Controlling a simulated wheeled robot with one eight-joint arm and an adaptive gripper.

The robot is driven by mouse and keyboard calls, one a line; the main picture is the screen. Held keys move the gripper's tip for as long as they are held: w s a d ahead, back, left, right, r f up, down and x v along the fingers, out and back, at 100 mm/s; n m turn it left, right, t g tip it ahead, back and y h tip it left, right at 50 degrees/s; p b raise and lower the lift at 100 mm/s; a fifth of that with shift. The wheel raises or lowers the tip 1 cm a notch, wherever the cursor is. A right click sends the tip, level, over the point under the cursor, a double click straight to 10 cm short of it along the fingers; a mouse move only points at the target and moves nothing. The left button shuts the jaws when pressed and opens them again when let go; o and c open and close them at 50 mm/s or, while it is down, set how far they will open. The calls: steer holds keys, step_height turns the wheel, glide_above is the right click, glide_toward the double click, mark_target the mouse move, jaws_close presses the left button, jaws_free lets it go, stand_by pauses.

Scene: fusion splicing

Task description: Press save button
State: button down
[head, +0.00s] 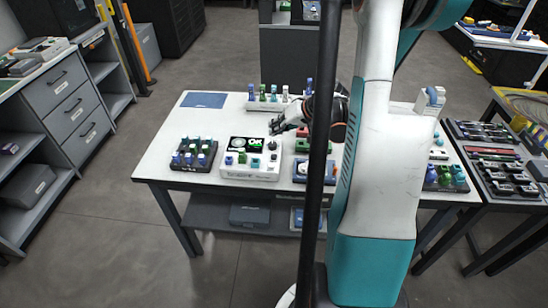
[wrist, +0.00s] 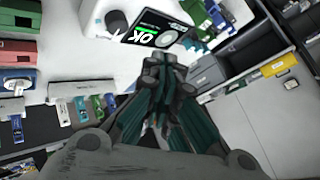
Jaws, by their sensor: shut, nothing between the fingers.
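A white splicing device (head: 250,172) stands at the front of the white table.
A dark tray of small bottles (head: 193,154) stands left of the device. A rack of bottles (head: 270,103) stands behind it, and a blue mat (head: 203,100) lies at the back left. Red and green boxes (head: 303,146) are close on the right. My arm hides the table's right middle.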

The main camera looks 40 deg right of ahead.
mark_target(276, 155)
steer(key=shift+f+b, duration=2.75)
steer(key=shift+f, duration=1.25)
steer(key=shift+f+b, duration=0.35)
steer(key=shift+b, duration=0.1)
steer(key=shift+f+b, duration=0.45)
steer(key=shift+f, duration=0.05)
steer(key=shift+r, duration=0.1)
steer(key=shift+r+p, duration=0.6)
steer(key=shift+r, duration=0.2)
steer(key=shift+r, duration=0.1)
steer(key=shift+r+p, duration=1.75)
steer(key=shift+r, duration=0.75)
